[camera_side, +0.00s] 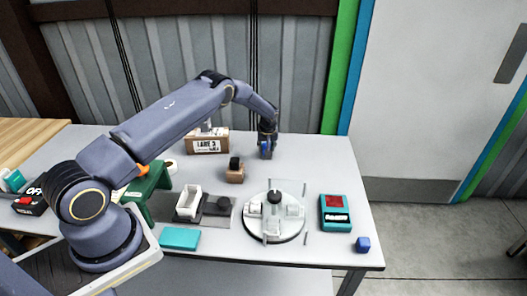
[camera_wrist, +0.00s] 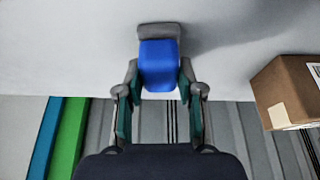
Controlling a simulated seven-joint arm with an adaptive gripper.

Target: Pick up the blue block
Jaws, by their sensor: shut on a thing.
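In the side view my gripper (camera_side: 266,153) points down at the back of the table, right of the labelled carton. In the wrist view my gripper (camera_wrist: 159,80) is shut on a blue block (camera_wrist: 159,62), with one finger on each side of it. The block also shows as a small blue patch between the fingers in the side view (camera_side: 265,148). A grey piece (camera_wrist: 158,29) shows just beyond the block; I cannot tell whether they touch.
The brown carton (camera_side: 207,146) stands left of my gripper; a carton shows at right in the wrist view (camera_wrist: 285,92). A smaller brown box (camera_side: 235,175), a round white turntable (camera_side: 273,233) and a teal device (camera_side: 335,212) stand nearer the front. The table's back right is clear.

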